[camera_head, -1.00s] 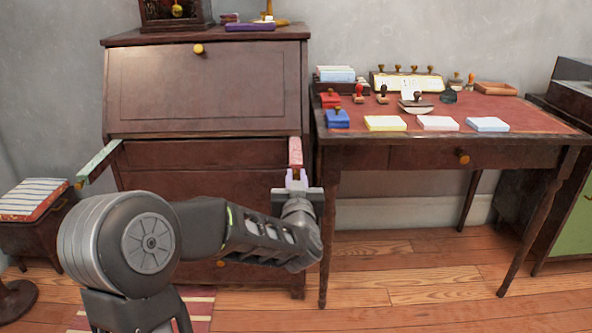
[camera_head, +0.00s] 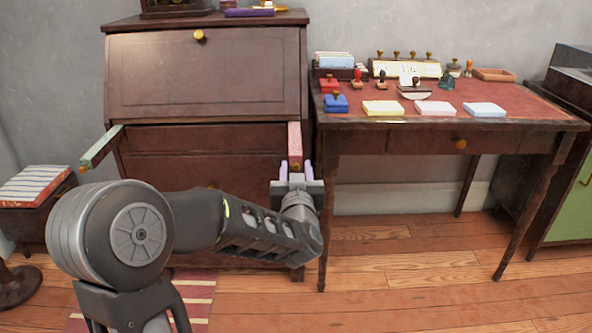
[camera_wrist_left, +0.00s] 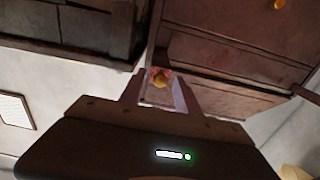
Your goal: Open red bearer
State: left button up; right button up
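The red bearer (camera_head: 295,142) juts out from the right side of the dark wooden secretary desk, below its closed sloped lid (camera_head: 205,75). In the left wrist view the bearer's red end with its brass knob (camera_wrist_left: 158,78) shows between the fingers. My left gripper (camera_head: 296,172) is at the bearer's front end. Its two pale fingers are spread apart, one on each side of the end, with gaps visible. Whether a finger touches it I cannot tell. My right gripper is not in view.
A green bearer (camera_head: 101,147) juts out on the desk's left side. A table with a red top (camera_head: 465,97) stands close on the right, holding stamps and paper pads. A striped stool (camera_head: 35,186) stands at left. Wooden floor is clear in front of the table.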

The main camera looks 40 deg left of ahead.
pick_arm(q)
jog(key=shift+s+d+r, duration=0.1)
jog(key=shift+s+d, duration=0.3)
jog(key=shift+s, duration=0.05)
jog(key=p+v, duration=0.1)
jog(key=v, duration=0.5)
jog(key=shift+s+d+p, duration=0.2)
jog(key=shift+s+p, duration=0.05)
jog(key=shift+p, duration=0.15)
